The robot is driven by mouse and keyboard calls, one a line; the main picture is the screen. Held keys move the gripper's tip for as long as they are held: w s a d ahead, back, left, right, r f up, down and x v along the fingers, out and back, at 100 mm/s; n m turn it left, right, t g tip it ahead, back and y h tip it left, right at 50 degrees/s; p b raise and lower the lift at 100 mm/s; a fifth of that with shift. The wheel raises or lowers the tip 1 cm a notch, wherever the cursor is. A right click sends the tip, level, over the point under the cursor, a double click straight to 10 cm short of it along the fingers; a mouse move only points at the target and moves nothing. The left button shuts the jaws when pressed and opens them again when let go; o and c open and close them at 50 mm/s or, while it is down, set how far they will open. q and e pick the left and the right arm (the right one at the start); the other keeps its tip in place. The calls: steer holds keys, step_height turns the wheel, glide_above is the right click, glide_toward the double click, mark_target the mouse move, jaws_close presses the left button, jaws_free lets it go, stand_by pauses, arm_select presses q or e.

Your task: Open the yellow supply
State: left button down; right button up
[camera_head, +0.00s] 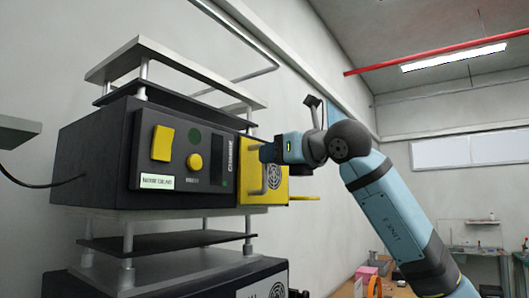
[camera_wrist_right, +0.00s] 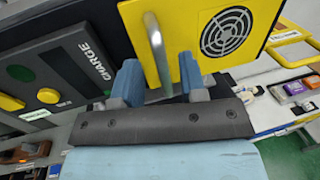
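The yellow supply (camera_head: 251,190) is a yellow block with a round black fan grille, set at the right end of a dark machine marked CHARGE. A grey bar handle stands out from its face. In the right wrist view the yellow face (camera_wrist_right: 195,15) and the handle (camera_wrist_right: 156,45) show clearly. My right gripper (camera_head: 264,152) is in front of the yellow face. Its two blue fingers (camera_wrist_right: 158,78) are apart, one on each side of the handle's lower part, with gaps to the bar. My left gripper is not in view.
The dark machine (camera_head: 90,150) carries a yellow square button (camera_head: 162,143) and a yellow round knob (camera_head: 195,161). A yellow bar (camera_head: 303,198) juts out right of the supply. Metal shelves (camera_head: 170,70) lie above and below. Benches with small items stand at the back right.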

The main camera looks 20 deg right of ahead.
mark_target(265, 185)
steer(key=shift+x, duration=1.7)
steer(key=shift+d, duration=0.1)
jaws_close()
